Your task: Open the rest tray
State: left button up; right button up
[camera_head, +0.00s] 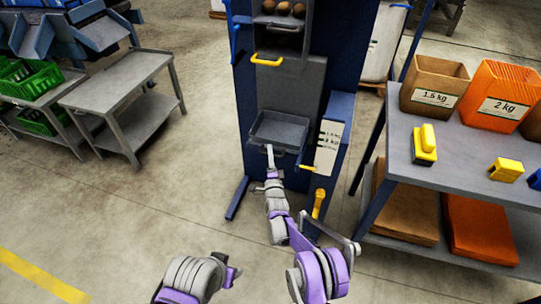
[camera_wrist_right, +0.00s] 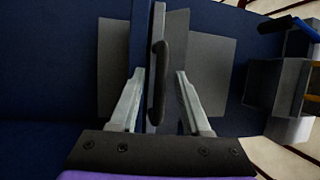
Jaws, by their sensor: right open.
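The rest tray (camera_head: 262,134) is a shallow grey tray low on the front of the blue machine, below the yellow-handled opening. My right gripper (camera_head: 270,150) is at the tray's front edge in the head view. In the right wrist view, my right gripper (camera_wrist_right: 160,73) is open, with one finger on each side of a dark bar handle (camera_wrist_right: 157,88). A gap shows between the handle and each finger. Whether the fingers touch it at depth is unclear.
A blue machine (camera_head: 245,100) holds potatoes in its top bin, with a yellow handle (camera_head: 267,61) below. Grey tables stand at left. The floor between is clear.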

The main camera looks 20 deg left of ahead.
jog(key=shift+c, duration=0.2)
grip_shut()
dwell(1.2)
